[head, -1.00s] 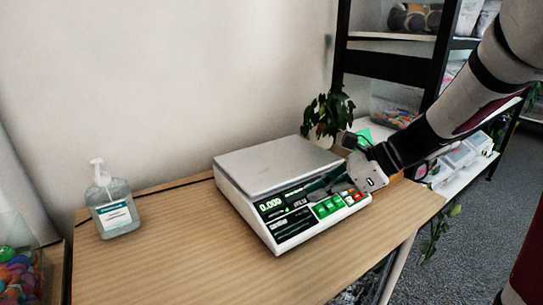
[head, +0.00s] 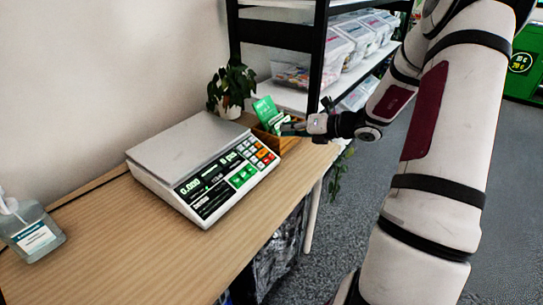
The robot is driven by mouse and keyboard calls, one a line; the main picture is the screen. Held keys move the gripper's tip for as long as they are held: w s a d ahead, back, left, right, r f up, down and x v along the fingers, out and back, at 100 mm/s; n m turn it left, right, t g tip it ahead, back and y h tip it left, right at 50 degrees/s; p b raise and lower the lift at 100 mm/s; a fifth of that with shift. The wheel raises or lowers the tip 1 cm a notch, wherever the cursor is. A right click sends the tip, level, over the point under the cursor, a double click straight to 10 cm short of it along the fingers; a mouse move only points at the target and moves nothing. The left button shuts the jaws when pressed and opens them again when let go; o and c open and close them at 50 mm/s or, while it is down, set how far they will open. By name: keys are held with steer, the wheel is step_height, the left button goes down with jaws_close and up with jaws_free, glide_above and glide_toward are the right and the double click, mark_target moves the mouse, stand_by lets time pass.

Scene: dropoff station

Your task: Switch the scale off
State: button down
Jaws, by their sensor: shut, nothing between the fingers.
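The scale (head: 183,143) is a white box with a flat grey plate, on the wooden table. Its black front panel has a display (head: 190,187) that is lit and reads 0.000. Green keys (head: 243,176) and a keypad with white, orange and red keys (head: 258,154) show at the panel's right, uncovered. My gripper (head: 290,128) is shut and empty, to the right of the scale and apart from its keys. It points left, in front of a small wooden box with green cards in the picture.
The wooden box (head: 288,144) with green cards (head: 266,111) and a potted plant (head: 232,88) stand behind the scale. A sanitizer bottle (head: 35,235) is at the left. The table (head: 130,245) is clear in front. Shelves with bins (head: 345,45) stand behind.

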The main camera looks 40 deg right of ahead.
steer(key=shift+f, duration=0.1)
steer(key=b, duration=0.7)
glide_above(271, 157)
steer(key=s+d, duration=0.2)
step_height(271, 157, down, 7)
steer(key=shift+w+r, duration=0.1)
steer(key=shift+w, duration=0.05)
steer(key=shift+w+a+f, duration=0.1)
steer(key=shift+w+f, duration=0.15)
steer(key=shift+f, duration=0.25)
steer(key=shift+f, duration=0.1)
steer(key=shift+w+f, duration=0.15)
steer(key=shift+f, duration=0.15)
steer(key=shift+w+a+f+b, duration=0.15)
steer(key=shift+f+b, duration=0.2)
stand_by(0.8)
stand_by(0.4)
steer(key=shift+s+r+p, duration=0.35)
steer(key=shift+r+p, duration=0.4)
steer(key=shift+p, duration=0.15)
